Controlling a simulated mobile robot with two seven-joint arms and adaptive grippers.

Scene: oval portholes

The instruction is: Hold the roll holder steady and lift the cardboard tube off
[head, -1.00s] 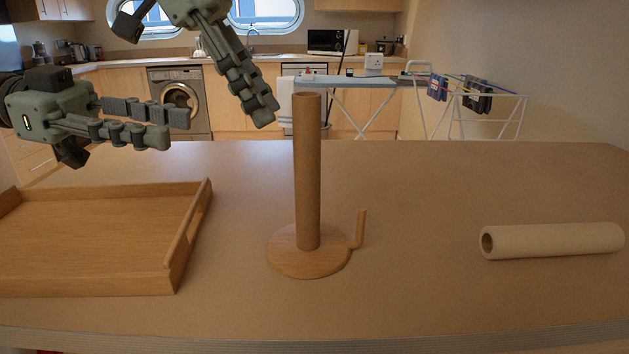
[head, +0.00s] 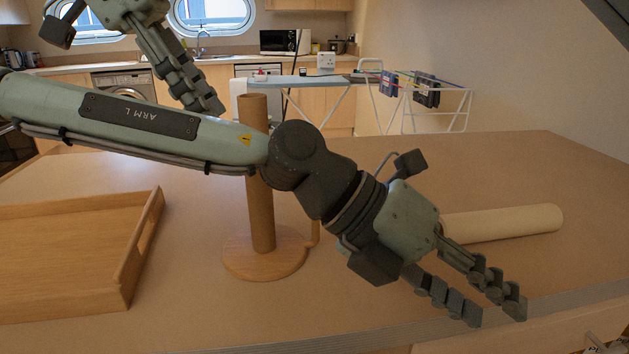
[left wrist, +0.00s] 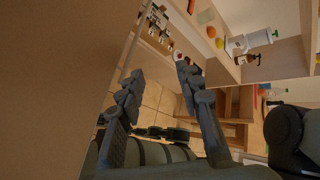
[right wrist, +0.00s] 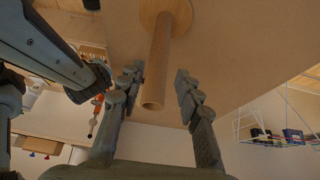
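The wooden roll holder has a round base (head: 240,262) and a short side arm (head: 314,234), standing on the table. A brown cardboard tube (head: 261,212) stands upright on it; my left arm crosses in front of its middle. Its open end (right wrist: 152,104) faces the camera in the right wrist view. My left gripper (head: 493,314) is open and empty, right of the holder near the table's front edge. My right gripper (head: 207,108) is behind and left of the tube's top. In the right wrist view its spread fingers (right wrist: 158,78) appear either side of the tube, without visible grip.
A pale roll (head: 510,222) lies on the table at right, partly behind my left gripper. A wooden tray (head: 140,250) stands at left. The front table edge (head: 560,302) runs close to my left gripper. An ironing board and drying rack (head: 440,100) stand beyond.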

